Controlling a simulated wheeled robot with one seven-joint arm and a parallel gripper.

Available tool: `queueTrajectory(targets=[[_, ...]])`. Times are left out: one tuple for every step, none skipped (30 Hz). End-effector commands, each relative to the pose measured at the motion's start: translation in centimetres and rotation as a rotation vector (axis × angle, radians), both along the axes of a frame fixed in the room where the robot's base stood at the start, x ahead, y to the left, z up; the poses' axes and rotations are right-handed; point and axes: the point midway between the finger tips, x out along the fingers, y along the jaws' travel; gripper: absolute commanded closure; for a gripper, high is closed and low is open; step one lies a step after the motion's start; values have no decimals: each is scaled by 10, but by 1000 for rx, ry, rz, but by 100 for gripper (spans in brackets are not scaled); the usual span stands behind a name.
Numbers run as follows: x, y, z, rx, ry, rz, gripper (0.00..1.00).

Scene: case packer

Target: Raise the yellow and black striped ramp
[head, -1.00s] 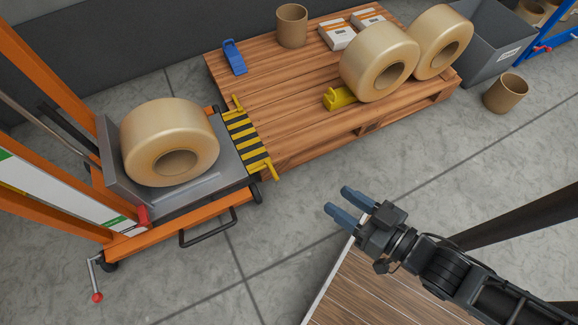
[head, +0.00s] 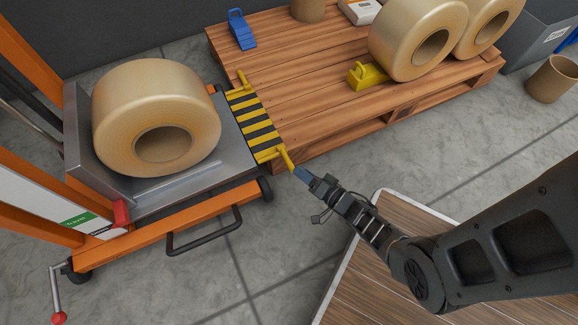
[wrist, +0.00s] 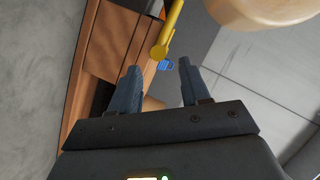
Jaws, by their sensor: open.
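The yellow and black striped ramp (head: 255,120) lies down between the lift platform and the wooden pallet. A yellow handle (head: 285,157) sticks out from its near side and another from its far side. My gripper (head: 301,173) is just off the end of the near handle. In the wrist view the yellow handle (wrist: 168,35) shows ahead of my fingers (wrist: 158,82), with its rounded end near the gap between them. My gripper is open and holds nothing. I see no contact with the handle.
A large tan roll (head: 152,88) lies on the grey lift platform (head: 205,187) of the orange lifter. The wooden pallet (head: 310,85) holds more rolls (head: 415,30), a yellow wedge (head: 367,76) and a blue wedge (head: 241,30). A wood-topped surface (head: 345,270) is below my arm.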

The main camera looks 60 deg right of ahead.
Motion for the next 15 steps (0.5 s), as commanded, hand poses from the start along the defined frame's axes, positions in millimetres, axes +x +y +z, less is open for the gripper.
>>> queueTrajectory(targets=[[5, -2, -3, 1, -2, -1, 54], [8, -3, -3, 1, -3, 0, 54], [13, -5, -4, 1, -2, -2, 54], [17, -6, -5, 0, -2, -1, 54], [21, -7, -7, 0, -2, -1, 54], [27, -8, -9, -1, -2, 0, 54], [32, -9, -10, 0, -1, 0, 54], [37, -11, -11, -1, -1, 0, 54], [42, -12, -12, -1, -1, 0, 54], [46, -13, -13, 0, -1, 0, 54], [50, -14, -14, 0, 0, -1, 54], [55, -16, -15, -1, 0, -1, 54], [58, -16, -15, -1, -1, 0, 54], [61, -17, -15, -1, -1, 1, 54], [64, -18, -16, -1, -1, 1, 54]])
